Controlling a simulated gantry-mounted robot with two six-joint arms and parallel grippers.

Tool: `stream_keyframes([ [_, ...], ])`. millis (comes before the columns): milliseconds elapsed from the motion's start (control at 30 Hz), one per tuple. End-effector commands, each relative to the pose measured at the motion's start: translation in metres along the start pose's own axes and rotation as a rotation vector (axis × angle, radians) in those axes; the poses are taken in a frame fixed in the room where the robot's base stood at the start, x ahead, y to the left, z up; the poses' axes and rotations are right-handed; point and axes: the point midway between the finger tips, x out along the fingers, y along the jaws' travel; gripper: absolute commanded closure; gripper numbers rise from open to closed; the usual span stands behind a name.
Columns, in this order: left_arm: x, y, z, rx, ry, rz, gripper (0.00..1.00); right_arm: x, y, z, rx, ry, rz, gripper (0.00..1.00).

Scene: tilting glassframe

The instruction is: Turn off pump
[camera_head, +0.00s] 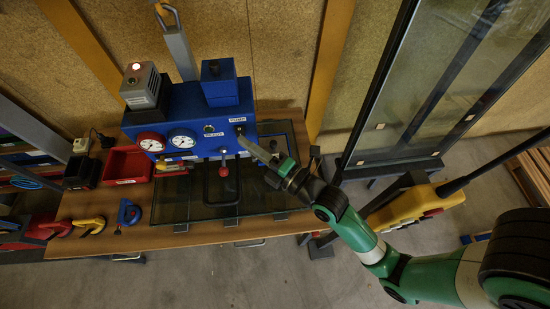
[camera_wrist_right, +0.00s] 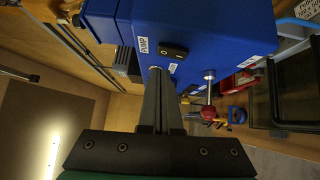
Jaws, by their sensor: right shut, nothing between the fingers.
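The blue pump box (camera_head: 205,118) stands on the wooden table. A label reading PUMP (camera_wrist_right: 144,46) is on its face in the right wrist view, beside a small black switch (camera_wrist_right: 173,51). I cannot tell the switch's position. My right gripper (camera_head: 242,141) is shut and empty, its fingers pointing at the right end of the box's front. In the wrist view the closed fingertips (camera_wrist_right: 158,72) are close to the face by the label and switch; whether they touch it I cannot tell. My left gripper is in neither view.
The box carries a red gauge (camera_head: 151,141), a blue gauge (camera_head: 182,138) and a red-knobbed lever (camera_head: 224,171). A grey unit (camera_head: 141,88) with a lit lamp is on top. A red bin (camera_head: 127,164) stands left. A glass frame (camera_head: 420,90) leans at right.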

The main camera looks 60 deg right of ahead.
Motion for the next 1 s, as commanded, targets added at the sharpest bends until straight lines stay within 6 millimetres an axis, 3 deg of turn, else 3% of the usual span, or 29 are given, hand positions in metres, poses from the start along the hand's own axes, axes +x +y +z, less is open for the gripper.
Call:
stream_keyframes([
  [67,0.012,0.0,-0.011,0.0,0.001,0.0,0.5,-0.01,0.008,-0.011,0.0,0.006,-0.005,1.0],
  [100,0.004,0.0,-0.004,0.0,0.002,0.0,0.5,-0.021,0.002,-0.008,0.002,0.001,-0.003,1.0],
  [300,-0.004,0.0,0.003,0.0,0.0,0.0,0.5,-0.07,0.006,-0.007,0.003,0.001,-0.004,1.0],
  [500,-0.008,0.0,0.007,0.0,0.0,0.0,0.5,-0.1,0.012,-0.007,0.003,0.0,-0.003,1.0],
  [1000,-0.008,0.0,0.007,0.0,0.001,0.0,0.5,-0.107,0.015,-0.007,0.003,0.001,-0.001,1.0],
])
